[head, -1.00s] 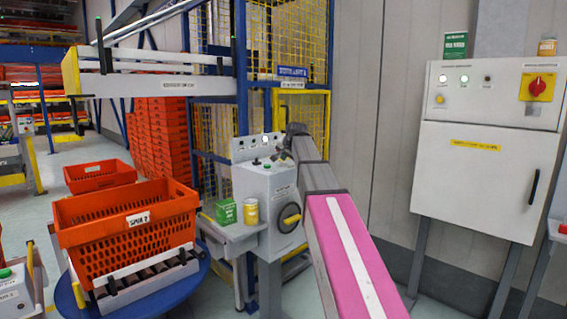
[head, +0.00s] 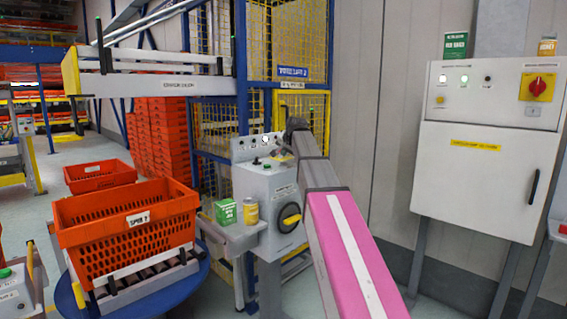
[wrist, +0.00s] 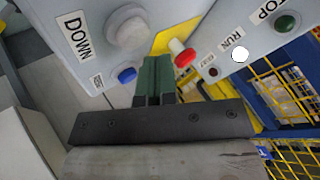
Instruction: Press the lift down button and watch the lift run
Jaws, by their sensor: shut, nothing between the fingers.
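The grey lift control box (head: 266,196) stands in the middle of the head view. In the wrist view a large pale grey button (wrist: 128,34) sits beside the DOWN label (wrist: 73,36), with a blue button (wrist: 126,75) near it. My gripper (wrist: 154,62) is shut and empty, its dark green fingertips over the box top, to the right of the blue button and below the pale button. Contact with any button cannot be told. The RUN lamp (wrist: 240,54) glows white. The lift cage (head: 302,117) with yellow mesh stands behind the box.
A red-topped control (wrist: 183,54) sticks up right of my fingers. A green box (head: 226,212) and yellow can (head: 251,211) stand on a side shelf. An orange tote (head: 125,230) sits on rollers at left. A white cabinet (head: 478,175) stands right.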

